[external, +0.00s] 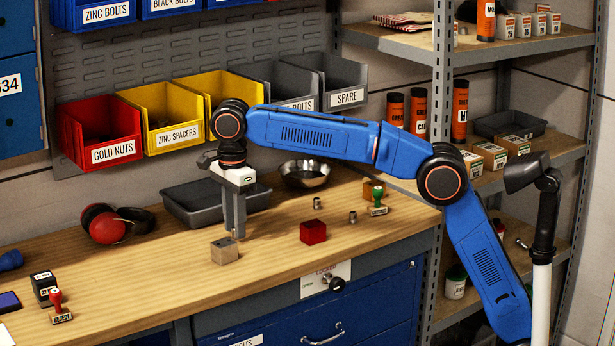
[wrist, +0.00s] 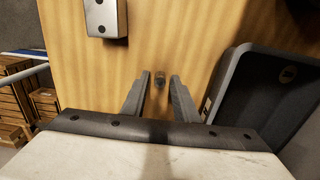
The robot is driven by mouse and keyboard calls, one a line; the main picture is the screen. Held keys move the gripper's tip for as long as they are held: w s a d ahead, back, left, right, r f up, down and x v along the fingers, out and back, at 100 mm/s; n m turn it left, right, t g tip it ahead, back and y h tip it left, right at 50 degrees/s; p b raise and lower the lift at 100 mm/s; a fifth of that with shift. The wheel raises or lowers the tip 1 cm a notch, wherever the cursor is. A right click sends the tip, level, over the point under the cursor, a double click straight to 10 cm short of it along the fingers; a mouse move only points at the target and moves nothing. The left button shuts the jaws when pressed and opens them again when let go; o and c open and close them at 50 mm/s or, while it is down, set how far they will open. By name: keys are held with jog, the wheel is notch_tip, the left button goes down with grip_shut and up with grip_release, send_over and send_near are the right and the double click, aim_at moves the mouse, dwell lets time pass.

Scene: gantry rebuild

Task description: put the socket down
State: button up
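My gripper (external: 234,236) points straight down just above the wooden workbench, behind and slightly right of a small pale block. In the wrist view my gripper (wrist: 160,77) has its two fingers apart. A small dark metal socket (wrist: 160,82) shows between the fingertips, with a narrow gap on each side. Its base is hard to make out, so I cannot tell whether it touches the bench. In the external view the fingers mostly hide it. The block (external: 224,250) also shows at the upper left of the wrist view (wrist: 105,18), with dark holes in it.
A grey tray (external: 188,217) lies behind my gripper, with a metal bowl (external: 305,174) right of it. A red block (external: 313,232) and two small metal pieces (external: 317,203) (external: 353,217) stand to the right. Red ear defenders (external: 108,228) lie left.

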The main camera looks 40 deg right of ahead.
dwell(0.3)
notch_tip(320, 180, up, 8)
dwell(0.6)
jog(key=shift+f, duration=0.1)
